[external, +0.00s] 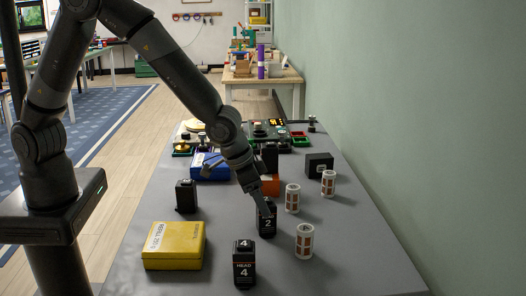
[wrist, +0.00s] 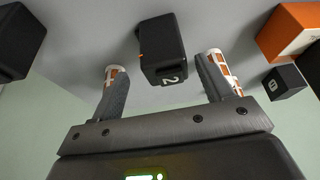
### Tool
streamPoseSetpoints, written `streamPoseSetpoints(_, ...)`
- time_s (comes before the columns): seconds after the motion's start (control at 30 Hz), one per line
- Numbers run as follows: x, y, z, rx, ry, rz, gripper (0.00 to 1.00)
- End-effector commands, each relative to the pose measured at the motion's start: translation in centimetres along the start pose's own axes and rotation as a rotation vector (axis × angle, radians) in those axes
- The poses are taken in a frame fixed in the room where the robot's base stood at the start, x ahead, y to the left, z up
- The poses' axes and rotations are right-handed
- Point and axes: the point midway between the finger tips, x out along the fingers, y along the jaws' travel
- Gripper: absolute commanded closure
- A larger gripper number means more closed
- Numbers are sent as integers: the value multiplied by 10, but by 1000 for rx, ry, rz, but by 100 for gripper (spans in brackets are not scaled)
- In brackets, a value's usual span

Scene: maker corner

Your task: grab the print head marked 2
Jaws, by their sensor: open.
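The print head marked 2 (external: 267,224) is a black block standing upright on the grey table. My gripper (external: 262,196) is low over it, coming from behind and above in the external view, and partly covers its top. In the wrist view the print head marked 2 (wrist: 163,52) lies beyond and between the two fingers of my gripper (wrist: 162,80). The fingers are apart with nothing held between them. I cannot tell whether a finger touches the head.
A black print head marked 4 (external: 244,268) stands in front, beside a yellow box (external: 174,246). White cylinders with orange-brown windows (external: 304,242) stand to the right. Another black block (external: 186,197) is left. A blue box (external: 210,167) and an orange block (external: 270,187) are behind.

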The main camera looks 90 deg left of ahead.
Motion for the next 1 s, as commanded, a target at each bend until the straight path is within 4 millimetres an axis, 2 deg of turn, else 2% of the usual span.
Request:
streamPoseSetpoints(0.13, 24, -7, 0, -1, -5, -3, 27)
streamPoseSetpoints(0.3, 41, -6, -1, 1, -3, -2, 27)
streamPoseSetpoints(0.6, 45, -6, -1, 0, -1, -1, 27)
streamPoseSetpoints(1.0, 44, -6, -1, 0, -2, -1, 59)
